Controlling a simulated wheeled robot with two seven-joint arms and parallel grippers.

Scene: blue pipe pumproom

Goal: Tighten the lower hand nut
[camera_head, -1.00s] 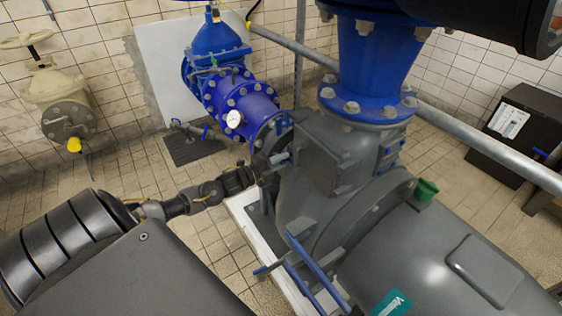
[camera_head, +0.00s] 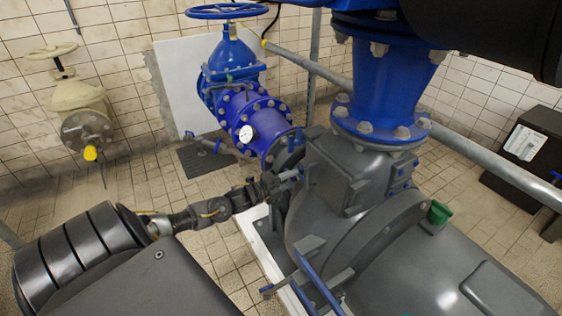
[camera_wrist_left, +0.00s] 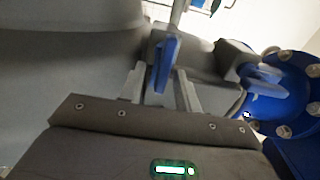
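A blue hand nut (camera_wrist_left: 165,62) shows in the left wrist view, in line with the gap between my left gripper's two fingers (camera_wrist_left: 160,90). The fingers are apart, with a gap on each side of the nut. Whether a finger touches it I cannot tell. In the head view my left gripper (camera_head: 279,182) is at the left side of the grey pump housing (camera_head: 330,185), just below the blue pipe flange. The nut there is small and partly hidden by the gripper. My right gripper is not in view.
Blue bars (camera_head: 318,282) stick out low on the pump's front. A grey rail (camera_head: 480,155) crosses at right. Tiled floor (camera_head: 140,205) is open at left.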

